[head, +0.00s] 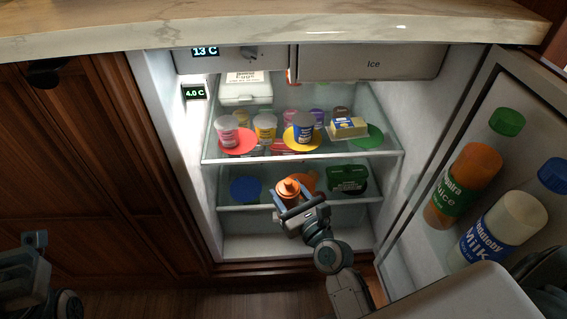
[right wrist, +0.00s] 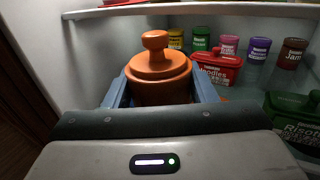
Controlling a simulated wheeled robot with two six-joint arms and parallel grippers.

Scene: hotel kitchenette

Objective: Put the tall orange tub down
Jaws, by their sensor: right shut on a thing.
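The tall orange tub (head: 288,188), with a knobbed lid, is upright in my right gripper (head: 294,205) at the front of the lower fridge shelf (head: 230,207). In the right wrist view, the blue fingers of the gripper (right wrist: 160,98) are shut on both sides of the tub (right wrist: 160,72). Its base is hidden, so I cannot tell whether it touches the shelf. Behind it on that shelf is an orange disc (head: 307,180), partly covered. My left gripper (head: 32,245) is at the lower left edge, away from the fridge; its fingers do not show clearly.
A blue disc (head: 245,189) lies bare left of the tub. A dark green tub (head: 347,179) stands to the right. The upper shelf (head: 225,157) holds several cups and jars. The open door (head: 420,215) at right holds bottles. A red noodle tub (right wrist: 218,68) stands farther back.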

